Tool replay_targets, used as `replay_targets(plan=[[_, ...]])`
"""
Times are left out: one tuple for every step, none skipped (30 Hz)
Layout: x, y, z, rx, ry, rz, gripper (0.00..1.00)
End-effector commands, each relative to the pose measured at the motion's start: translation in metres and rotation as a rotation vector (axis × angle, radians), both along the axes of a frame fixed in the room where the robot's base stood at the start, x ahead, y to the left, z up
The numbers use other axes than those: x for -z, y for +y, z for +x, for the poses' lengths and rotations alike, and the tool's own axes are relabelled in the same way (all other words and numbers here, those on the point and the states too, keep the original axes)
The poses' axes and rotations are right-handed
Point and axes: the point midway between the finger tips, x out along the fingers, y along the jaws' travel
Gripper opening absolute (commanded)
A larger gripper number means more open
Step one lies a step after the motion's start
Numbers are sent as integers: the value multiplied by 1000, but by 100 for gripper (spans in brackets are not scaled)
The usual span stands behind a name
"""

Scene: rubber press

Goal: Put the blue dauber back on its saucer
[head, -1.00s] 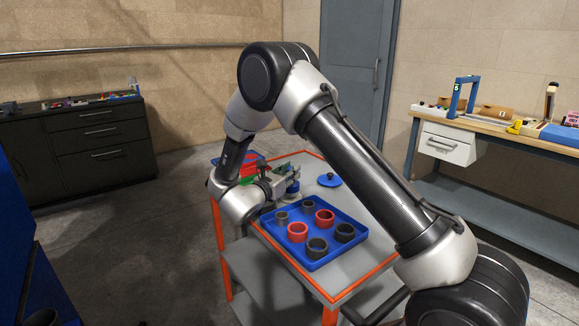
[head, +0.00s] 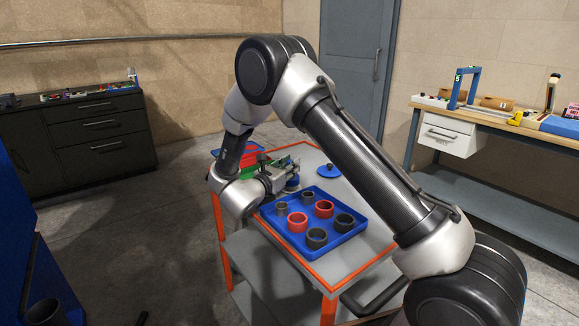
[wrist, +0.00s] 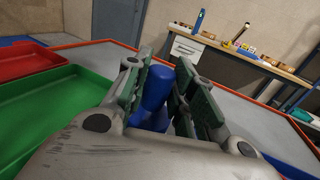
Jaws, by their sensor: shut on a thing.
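The blue dauber (wrist: 157,88) stands between the fingers of my gripper (wrist: 160,95) in the wrist view, its rounded blue handle upright with a slight tilt. My gripper is shut on it. In the head view my gripper (head: 287,172) is over the trolley top, just behind the blue tray. The dauber's lower end (head: 293,184) shows small and blue below the fingers; whether it touches anything cannot be told. A round blue dish-like piece with a dark knob (head: 328,170) lies to the right of my gripper; I cannot tell whether it is the saucer.
The blue tray (head: 343,201) holds several red and dark rings on the orange-edged trolley (head: 366,252). A green tray (wrist: 50,110) and a red tray (wrist: 25,62) lie left of my gripper. A workbench (head: 500,128) stands right, a dark cabinet (head: 95,155) left.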

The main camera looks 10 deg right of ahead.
Motion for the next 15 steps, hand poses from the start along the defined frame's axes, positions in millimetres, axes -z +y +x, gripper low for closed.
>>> replay_targets(plan=[[0,0,0,0,0,0,1],[0,0,0,0,0,0,1],[0,0,0,0,0,0,1],[0,0,0,0,0,0,1],[0,0,0,0,0,0,1],[1,0,0,0,0,0,1],[1,0,0,0,0,0,1],[1,0,0,0,0,0,1],[2,0,0,0,0,0,1],[2,0,0,0,0,0,1],[3,0,0,0,0,0,1],[3,0,0,0,0,0,1],[4,0,0,0,-1,1,1],[4,0,0,0,-1,1,27],[4,0,0,0,-1,1,34]])
